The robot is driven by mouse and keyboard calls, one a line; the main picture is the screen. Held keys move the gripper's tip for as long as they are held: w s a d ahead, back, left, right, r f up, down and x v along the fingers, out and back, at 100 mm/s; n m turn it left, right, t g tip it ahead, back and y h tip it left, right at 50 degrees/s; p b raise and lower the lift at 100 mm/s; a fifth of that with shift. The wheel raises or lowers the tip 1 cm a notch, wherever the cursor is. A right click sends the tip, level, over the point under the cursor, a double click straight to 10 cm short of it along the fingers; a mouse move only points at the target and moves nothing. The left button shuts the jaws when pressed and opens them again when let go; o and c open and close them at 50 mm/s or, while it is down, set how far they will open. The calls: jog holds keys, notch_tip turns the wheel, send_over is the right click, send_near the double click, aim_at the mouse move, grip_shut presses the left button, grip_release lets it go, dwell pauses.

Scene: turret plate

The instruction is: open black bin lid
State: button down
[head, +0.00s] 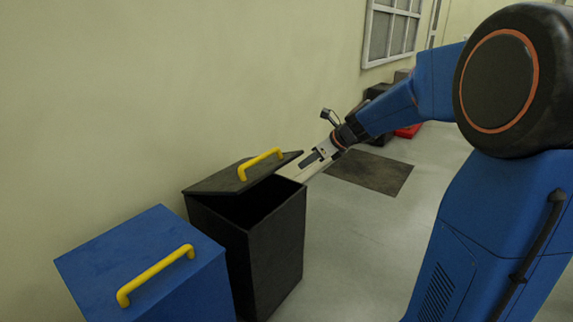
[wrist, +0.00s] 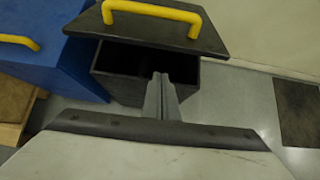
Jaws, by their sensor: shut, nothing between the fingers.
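The black bin (head: 272,246) stands against the wall, and its dark opening shows in the head view. Its black lid (head: 214,182) is tilted partly open, with a yellow handle (head: 260,163) on top. In the wrist view the lid (wrist: 150,33) spans the top, with the yellow handle (wrist: 152,10) above the dark opening. My gripper (wrist: 161,82) is shut and empty, its fingertips at the bin's opening, below the lid's raised edge. In the head view my gripper (head: 287,175) reaches in from the right; its fingertips are partly hidden, and I cannot tell whether they touch the lid.
A blue bin (head: 150,260) with a yellow handle (head: 154,275) stands close to the left of the black bin. A dark mat (head: 370,172) lies on the grey floor to the right. Dark and red objects (head: 408,131) sit farther back along the wall. Floor right of the bin is clear.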

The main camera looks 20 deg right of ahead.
aim_at(281, 166)
jog(key=shift+w+a+f, duration=0.55)
jog(key=shift+w+a, duration=0.3)
jog(key=shift+w, duration=0.4)
jog(key=shift+w+a+f, duration=0.6)
jog(key=shift+w+a, duration=0.25)
jog(key=shift+w, duration=0.35)
jog(key=shift+w+a+f, duration=0.55)
jog(key=shift+w+a, duration=0.3)
jog(key=shift+w, duration=0.4)
